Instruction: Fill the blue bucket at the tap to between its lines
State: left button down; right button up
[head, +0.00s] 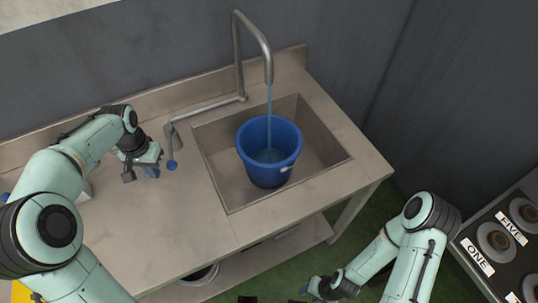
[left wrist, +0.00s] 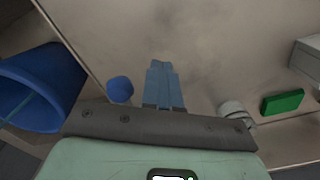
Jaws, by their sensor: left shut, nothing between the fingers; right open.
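The blue bucket (head: 268,165) stands upright in the sink, under the tap's spout (head: 268,70). A thin stream of water (head: 269,115) falls into it, and water shows inside on the bottom. Its lines cannot be made out. The tap's lever with a blue knob (head: 172,165) stands at the sink's left. My left gripper (head: 151,171) is shut and empty just left of the knob. In the left wrist view the knob (left wrist: 120,89) is beside its shut fingers (left wrist: 164,85), and part of the bucket (left wrist: 40,88) shows at left. My right gripper (head: 322,290) is open, low at the bottom edge, away from the bucket.
The sink basin (head: 225,165) is set in a steel counter (head: 180,235) with bare room in front. A green block (left wrist: 282,102) and a grey box (left wrist: 306,55) show at right in the left wrist view. A panel with labelled round plates (head: 500,240) stands at right.

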dwell(0.3)
pick_arm(q)
jog(key=shift+w+d+p, duration=0.2)
jog(key=shift+w+d, duration=0.4)
jog(key=shift+d, duration=0.35)
jog(key=shift+w+d+p, duration=0.15)
jog(key=shift+w+d, duration=0.4)
jog(key=shift+d, duration=0.35)
jog(key=shift+a, duration=0.55)
notch_tip(320, 180, up, 7)
jog(key=p, duration=0.4)
send_over(168, 164)
jog(key=a, duration=0.1)
jog(key=shift+s, duration=0.3)
pick_arm(e)
jog(key=w+r, duration=0.5)
jog(key=shift+r+t, duration=0.3)
pick_arm(q)
jog(key=shift+s+a, duration=0.1)
jog(key=shift+s, duration=0.05)
pick_arm(e)
jog(key=shift+s, duration=0.1)
